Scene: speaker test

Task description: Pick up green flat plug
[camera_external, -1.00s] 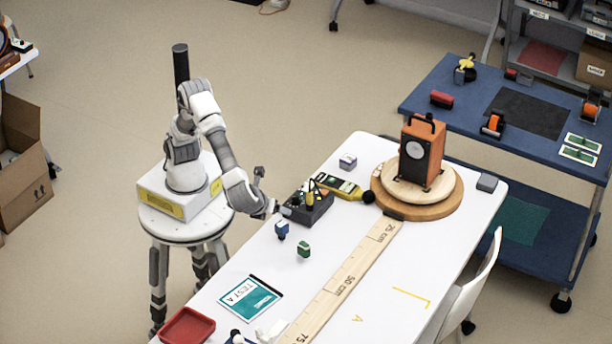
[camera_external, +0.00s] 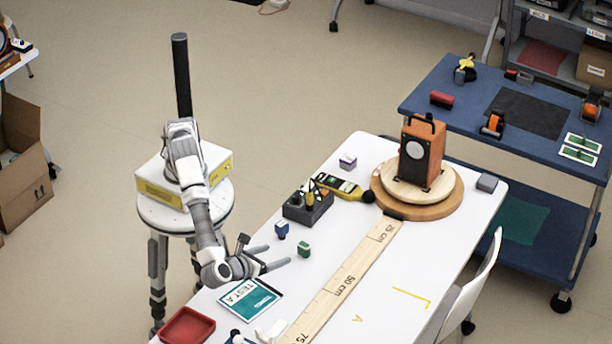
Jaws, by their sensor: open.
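The green flat plug (camera_external: 304,249) is a small green block with a pale top, standing on the white table (camera_external: 385,265) left of the wooden ruler. My gripper (camera_external: 274,257) is open and empty, with its two fingers pointing right toward the green plug. The fingertips are a little to the left of the plug and appear apart from it. Their height above the table is hard to tell.
A blue plug (camera_external: 282,229) stands close behind the green one. A wooden ruler (camera_external: 345,280) lies to the right. A teal card (camera_external: 250,300) and a red tray (camera_external: 188,326) lie in front.

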